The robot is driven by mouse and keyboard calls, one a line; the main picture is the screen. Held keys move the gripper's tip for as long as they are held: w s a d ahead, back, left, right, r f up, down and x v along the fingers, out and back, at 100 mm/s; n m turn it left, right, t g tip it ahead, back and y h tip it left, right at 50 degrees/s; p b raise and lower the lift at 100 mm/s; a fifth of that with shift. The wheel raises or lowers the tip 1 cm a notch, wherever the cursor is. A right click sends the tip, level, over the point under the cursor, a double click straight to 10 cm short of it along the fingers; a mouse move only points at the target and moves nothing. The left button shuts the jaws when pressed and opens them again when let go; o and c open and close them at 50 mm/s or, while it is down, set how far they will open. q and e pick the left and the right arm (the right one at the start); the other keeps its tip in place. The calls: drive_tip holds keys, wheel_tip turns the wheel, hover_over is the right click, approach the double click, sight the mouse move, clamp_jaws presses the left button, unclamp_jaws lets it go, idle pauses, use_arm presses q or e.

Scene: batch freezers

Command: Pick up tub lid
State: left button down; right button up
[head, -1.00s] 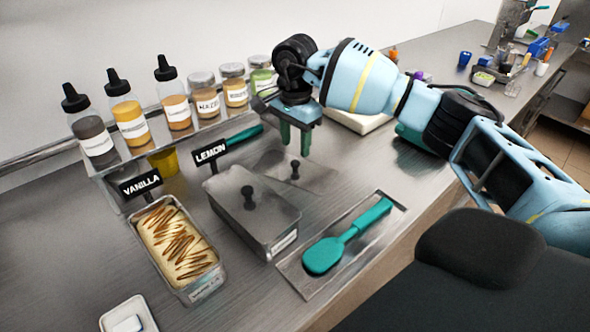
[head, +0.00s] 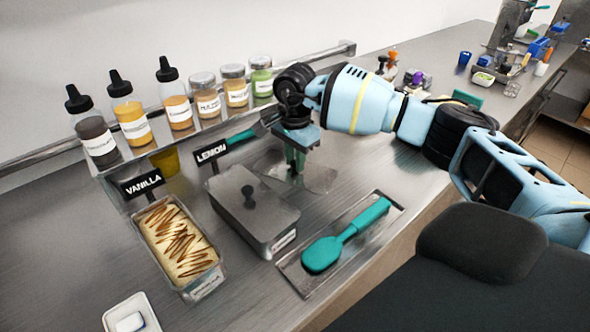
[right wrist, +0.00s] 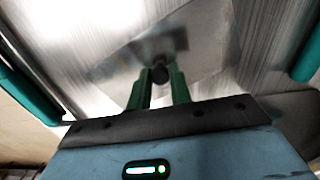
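A clear, flat tub lid (head: 318,178) with a dark knob lies on the counter behind the lemon tub. In the right wrist view the lid (right wrist: 205,55) spreads beyond my fingers, with its dark knob (right wrist: 160,73) between the fingertips. My right gripper (head: 295,168) points down over this lid, its green fingers on either side of the knob. A slim gap seems to show, and no firm contact is visible. The lemon tub (head: 262,235) carries a second lid (head: 272,207) with a black knob. My left gripper is not in view.
The open vanilla tub (head: 205,286) stands to the left. A teal spatula (head: 345,236) lies on a tray (head: 292,272) in front. Several bottles and jars (head: 207,104) line the back shelf. Two label signs stand behind the tubs.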

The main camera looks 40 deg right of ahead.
clamp_jaws()
drive_tip(key=shift+r, duration=0.15)
drive_tip(key=shift+r, duration=0.55)
wheel_tip(320, 180, up, 2)
drive_tip(key=shift+r, duration=0.2)
drive_tip(key=s, duration=1)
drive_tip(key=s+r+b, duration=0.1)
drive_tip(key=s, duration=0.5)
drive_tip(key=shift+a+r, duration=0.1)
drive_tip(key=shift+a, duration=0.3)
